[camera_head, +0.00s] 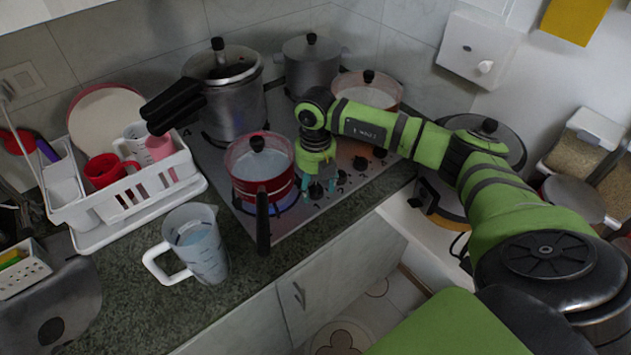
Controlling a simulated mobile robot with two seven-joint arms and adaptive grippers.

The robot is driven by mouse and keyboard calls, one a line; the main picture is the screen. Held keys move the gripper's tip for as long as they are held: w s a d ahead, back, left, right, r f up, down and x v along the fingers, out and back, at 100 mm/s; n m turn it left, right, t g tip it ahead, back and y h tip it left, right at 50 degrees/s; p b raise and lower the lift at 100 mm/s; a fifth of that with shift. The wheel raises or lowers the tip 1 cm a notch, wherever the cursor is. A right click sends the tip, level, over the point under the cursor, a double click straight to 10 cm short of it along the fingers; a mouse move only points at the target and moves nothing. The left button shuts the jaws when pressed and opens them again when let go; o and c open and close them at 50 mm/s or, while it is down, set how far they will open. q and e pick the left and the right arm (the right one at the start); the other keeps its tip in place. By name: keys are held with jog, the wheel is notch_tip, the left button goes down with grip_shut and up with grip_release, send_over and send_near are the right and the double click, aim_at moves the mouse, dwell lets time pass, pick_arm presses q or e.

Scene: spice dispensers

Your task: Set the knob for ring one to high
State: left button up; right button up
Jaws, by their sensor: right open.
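The stove (305,220) is set in the counter, with a row of dark knobs along its right front edge. Three knobs show clearly: one beside my gripper (343,177), a middle one (360,163) and a far one (380,152). My right gripper (320,187) points down, open, over the near end of this row. Its teal fingertips are around or just above a dark knob there; I cannot tell if they touch it. Knob markings are too small to read. A blue flame shows under the red pot (262,170). My left gripper is not in view.
A pressure cooker (232,100), a grey pot (311,65) and a pale-red pot (367,90) stand on the stove. The red pot's handle (263,222) sticks out toward the front. A measuring jug (195,245) and dish rack (125,205) stand left.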

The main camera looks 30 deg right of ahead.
jog(key=shift+c, duration=0.4)
jog(key=c, duration=1.1)
jog(key=shift+m, duration=0.8)
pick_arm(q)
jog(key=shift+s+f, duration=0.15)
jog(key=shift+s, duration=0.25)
pick_arm(e)
jog(key=o, duration=1.2)
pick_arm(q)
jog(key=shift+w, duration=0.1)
